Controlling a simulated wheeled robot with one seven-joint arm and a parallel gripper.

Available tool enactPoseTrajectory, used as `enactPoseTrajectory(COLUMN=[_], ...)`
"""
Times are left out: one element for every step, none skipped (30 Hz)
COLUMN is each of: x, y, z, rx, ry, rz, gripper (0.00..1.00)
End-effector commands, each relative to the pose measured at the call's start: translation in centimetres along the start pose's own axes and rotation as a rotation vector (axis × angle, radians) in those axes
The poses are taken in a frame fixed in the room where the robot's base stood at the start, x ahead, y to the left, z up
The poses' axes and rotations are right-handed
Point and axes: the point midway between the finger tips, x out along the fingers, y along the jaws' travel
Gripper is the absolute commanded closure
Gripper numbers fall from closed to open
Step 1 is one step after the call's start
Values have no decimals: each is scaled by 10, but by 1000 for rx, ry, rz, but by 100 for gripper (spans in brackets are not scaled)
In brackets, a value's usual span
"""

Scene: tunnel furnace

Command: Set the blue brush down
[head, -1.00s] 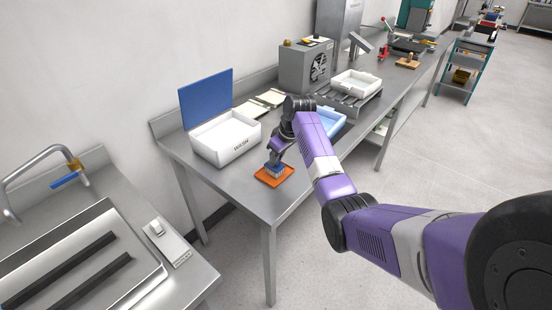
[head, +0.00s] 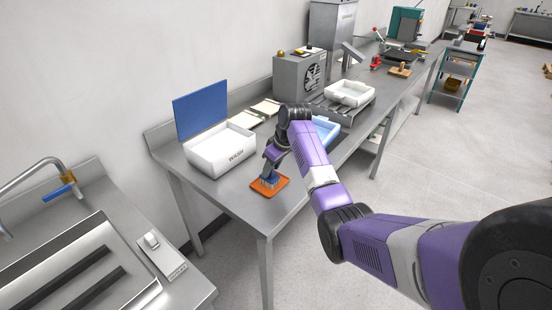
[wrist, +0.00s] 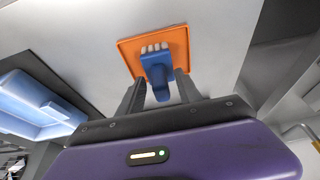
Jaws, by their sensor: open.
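The blue brush (wrist: 157,72) has a blue handle and pale bristles. In the wrist view it is over the orange mat (wrist: 126,47), with its handle end between my fingers. My gripper (wrist: 158,82) is open, with a finger on either side of the handle and gaps showing. In the head view the brush (head: 268,179) is at the orange mat (head: 284,184) near the table's front left, and my gripper (head: 272,158) is just above it. The brush appears to rest on the mat; its underside is hidden.
A white WASH bin (head: 222,158) with a raised blue lid (head: 201,100) stands behind and left of the mat. A light blue tray (head: 325,130) is partly behind my arm. A white tray (head: 349,94) sits on rollers farther back. Bare table lies left of the mat.

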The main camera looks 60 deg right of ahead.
Motion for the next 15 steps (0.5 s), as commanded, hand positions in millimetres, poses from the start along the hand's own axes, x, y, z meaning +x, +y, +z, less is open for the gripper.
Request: enactPoseTrajectory(x=[-8,-13,-21,-27,-34,-42,-49,-55,-63,-69,-74,-81,-85,-90,-95], y=[1,1,1,1,1,1,1,1,1,1,1,0,0,1,1], z=[0,0,0,-1,-1,-1,-1,0,-1,-1,0,0,0,0,0], rx=[0,1,0,0,0,0,-1,0,-1,0,0,0,-1,-1,-1], ry=[3,4,4,5,4,4,5,5,4,4,4,3,3,3,3], rz=[2,3,3,4,3,3,4,4,3,3,3,2,2,2,2], gripper=[59,59,59,59,59,59,59,59,59,59,59,59,59,59,59])
